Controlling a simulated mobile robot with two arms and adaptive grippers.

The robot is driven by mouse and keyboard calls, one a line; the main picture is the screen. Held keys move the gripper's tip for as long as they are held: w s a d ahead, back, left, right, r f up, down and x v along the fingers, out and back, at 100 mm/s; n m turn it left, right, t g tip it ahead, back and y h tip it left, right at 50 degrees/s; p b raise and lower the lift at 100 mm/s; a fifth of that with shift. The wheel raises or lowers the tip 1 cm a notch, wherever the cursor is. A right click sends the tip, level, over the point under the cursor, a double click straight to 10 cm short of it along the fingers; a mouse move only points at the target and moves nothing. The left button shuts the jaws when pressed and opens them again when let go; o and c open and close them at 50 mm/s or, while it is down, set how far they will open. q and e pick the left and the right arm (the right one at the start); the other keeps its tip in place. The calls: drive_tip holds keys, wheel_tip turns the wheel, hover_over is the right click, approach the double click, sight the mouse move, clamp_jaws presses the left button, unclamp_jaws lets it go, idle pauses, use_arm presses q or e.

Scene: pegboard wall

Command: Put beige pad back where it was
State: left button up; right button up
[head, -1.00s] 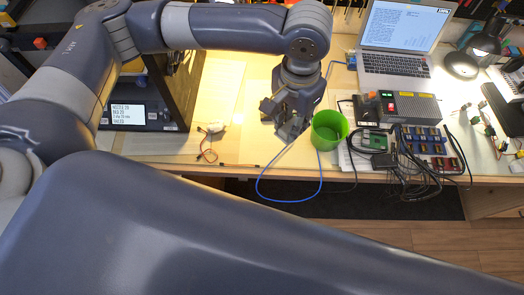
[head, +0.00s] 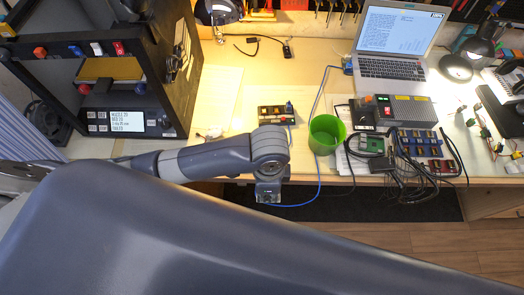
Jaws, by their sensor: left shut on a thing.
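My left gripper (head: 268,192) hangs in front of the workbench's front edge, left of the green cup. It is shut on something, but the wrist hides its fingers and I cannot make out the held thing. I cannot clearly pick out the beige pad. A pale beige rectangle (head: 222,92) lies flat on the bench right of the black printer-like frame; I cannot tell whether it is the pad. My right gripper is not in view.
A green cup (head: 325,134) stands near the front edge. A small dark board with knobs (head: 285,113) lies behind my gripper. A black printer-like frame (head: 175,95) stands at the left. A laptop (head: 394,45), a grey box (head: 404,111) and cables fill the right.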

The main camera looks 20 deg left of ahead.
use_arm(q)
drive_tip(key=shift+a+f, duration=0.15)
drive_tip(key=w+a+p, duration=0.1)
drive_tip(key=w+a, duration=0.1)
drive_tip(key=w, duration=0.2)
drive_tip(key=w+a+f, duration=0.1)
drive_tip(key=w, duration=0.4)
drive_tip(key=w+a+p, duration=0.1)
drive_tip(key=w+a, duration=0.1)
drive_tip(key=w, duration=0.3)
drive_tip(key=shift+a+f+p, duration=0.25)
drive_tip(key=shift+a+p, duration=0.05)
drive_tip(key=shift+a, duration=0.05)
drive_tip(key=shift+w+a+f, duration=0.15)
drive_tip(key=shift+w+f, duration=0.1)
drive_tip(key=shift+f, duration=0.05)
wheel_tip(320, 180, down, 2)
drive_tip(key=shift+f+p, duration=0.15)
drive_tip(key=shift+p, duration=0.35)
drive_tip(key=shift+f, duration=0.4)
drive_tip(key=shift+f, duration=0.1)
drive_tip(key=o, duration=0.7)
drive_tip(key=shift+c, duration=0.2)
drive_tip(key=o, duration=0.4)
drive_tip(key=shift+c, duration=0.2)
